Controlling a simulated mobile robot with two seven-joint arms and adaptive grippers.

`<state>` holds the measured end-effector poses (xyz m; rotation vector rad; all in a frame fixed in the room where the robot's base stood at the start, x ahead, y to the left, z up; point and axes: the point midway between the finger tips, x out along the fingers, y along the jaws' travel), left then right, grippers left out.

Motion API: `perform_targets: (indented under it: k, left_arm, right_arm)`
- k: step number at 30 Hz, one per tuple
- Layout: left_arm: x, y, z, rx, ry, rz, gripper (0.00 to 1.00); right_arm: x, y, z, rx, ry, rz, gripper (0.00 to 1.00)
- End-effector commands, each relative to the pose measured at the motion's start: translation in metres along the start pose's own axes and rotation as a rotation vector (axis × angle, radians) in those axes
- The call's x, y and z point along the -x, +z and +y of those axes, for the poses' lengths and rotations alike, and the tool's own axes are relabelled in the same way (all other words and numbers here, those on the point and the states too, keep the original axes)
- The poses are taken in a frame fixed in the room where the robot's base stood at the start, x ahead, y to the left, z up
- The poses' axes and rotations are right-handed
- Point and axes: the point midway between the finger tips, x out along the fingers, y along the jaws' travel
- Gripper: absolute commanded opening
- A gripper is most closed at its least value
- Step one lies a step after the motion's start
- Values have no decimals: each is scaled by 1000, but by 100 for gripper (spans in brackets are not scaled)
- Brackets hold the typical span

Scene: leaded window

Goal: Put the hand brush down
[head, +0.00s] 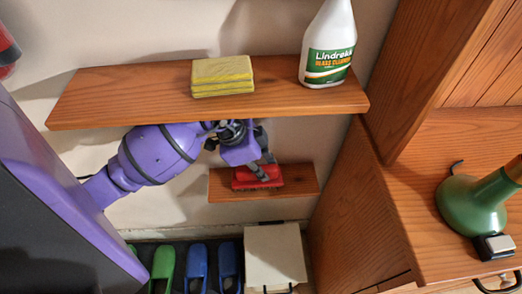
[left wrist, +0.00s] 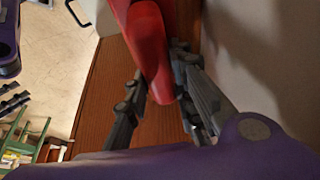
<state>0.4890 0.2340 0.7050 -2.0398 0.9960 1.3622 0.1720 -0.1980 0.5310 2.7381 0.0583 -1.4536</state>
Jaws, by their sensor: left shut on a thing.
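The red hand brush (head: 258,178) is at the small lower shelf (head: 225,188) in the head view, with its dark bristles towards the board. Whether it touches the board or hovers just above, I cannot tell. My left gripper (head: 264,168) reaches down under the upper shelf and is shut on the brush. In the left wrist view the brush's red handle (left wrist: 150,45) lies between the fingers of my left gripper (left wrist: 160,103), over the wooden board (left wrist: 98,85). Dark finger-like parts at that view's left edge look like my right gripper (left wrist: 14,98), cut off by the frame.
The upper shelf (head: 120,97) above my arm holds yellow sponges (head: 222,77) and a glass cleaner bottle (head: 329,47). Below are green and blue shoes (head: 196,266) and a pale box (head: 275,256). A wooden cabinet (head: 350,200) bounds the right, with a green bottle (head: 475,205) on it.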

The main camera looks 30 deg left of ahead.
Motion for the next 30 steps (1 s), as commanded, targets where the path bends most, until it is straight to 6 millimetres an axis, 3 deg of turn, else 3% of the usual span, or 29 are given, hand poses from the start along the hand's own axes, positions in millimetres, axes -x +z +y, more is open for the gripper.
perform_targets:
  k: [4,5,9,18,24,26,30]
  left_arm:
    - [-2,1,0,0,1,0,0]
    - [-2,1,0,0,1,0,27]
    - [-2,1,1,0,1,0,42]
    - [-2,1,0,0,0,0,42]
    - [-7,3,1,-2,1,-1,42]
    - [13,2,0,-1,-1,0,42]
    - [23,40,1,5,2,-5,42]
  right_arm:
    - [0,0,0,0,-1,0,40]
    - [0,0,0,0,-1,0,40]
    - [0,-1,-1,0,-1,1,40]
    - [-1,-3,-1,0,-2,6,40]
    - [-10,8,-1,-5,-2,-4,40]
    - [-5,3,-1,-4,-2,-2,40]
    - [-5,3,0,-4,-1,-1,40]
